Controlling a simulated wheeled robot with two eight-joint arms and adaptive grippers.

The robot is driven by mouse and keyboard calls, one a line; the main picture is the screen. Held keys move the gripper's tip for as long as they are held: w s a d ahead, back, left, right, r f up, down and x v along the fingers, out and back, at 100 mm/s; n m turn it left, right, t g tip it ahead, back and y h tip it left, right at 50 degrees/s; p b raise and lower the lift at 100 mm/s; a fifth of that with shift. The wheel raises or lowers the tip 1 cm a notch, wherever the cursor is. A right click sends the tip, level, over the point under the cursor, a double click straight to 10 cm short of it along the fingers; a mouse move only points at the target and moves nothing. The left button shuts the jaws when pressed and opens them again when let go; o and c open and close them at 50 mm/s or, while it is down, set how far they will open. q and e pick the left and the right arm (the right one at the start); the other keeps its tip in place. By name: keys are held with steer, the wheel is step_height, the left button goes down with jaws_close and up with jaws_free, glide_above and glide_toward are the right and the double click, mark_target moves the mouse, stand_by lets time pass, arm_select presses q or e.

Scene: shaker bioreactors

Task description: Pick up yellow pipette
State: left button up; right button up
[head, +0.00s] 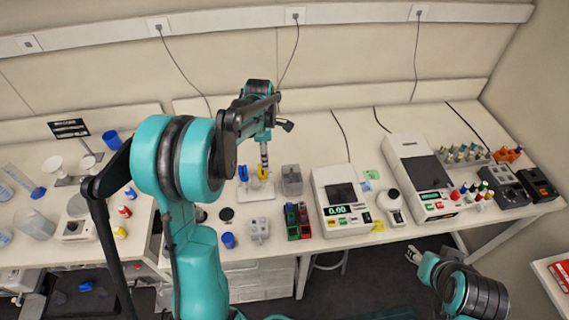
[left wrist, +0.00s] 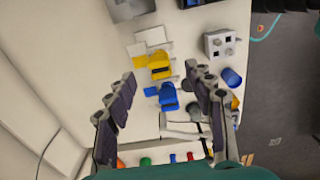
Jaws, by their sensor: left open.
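The yellow pipette (head: 263,173) stands upright in a white stand (head: 257,195) on the bench, with a blue pipette (head: 242,174) just left of it. My left gripper (head: 264,160) points down right above the yellow pipette and partly hides its top. In the left wrist view, my left gripper (left wrist: 160,72) is open and empty. The yellow pipette (left wrist: 160,65) shows ahead between its fingers, with the blue pipette (left wrist: 168,97) close below it. Contact with the fingers is not visible.
A clear grey box (head: 291,180) stands right of the stand. A white rack (head: 259,229), a blue cup (head: 228,240) and red and green tube racks (head: 298,221) stand in front. A white scale (head: 345,209) is further right. The wall is behind.

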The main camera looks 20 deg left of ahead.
mark_target(263, 178)
arm_select(q)
steer(key=shift+w+f, duration=0.1)
steer(key=shift+f, duration=0.2)
steer(key=f, duration=0.7)
steer(key=shift+a+f, duration=0.15)
steer(key=shift+a, duration=0.25)
steer(key=shift+s, duration=0.2)
steer(key=shift+c, duration=0.2)
jaws_close()
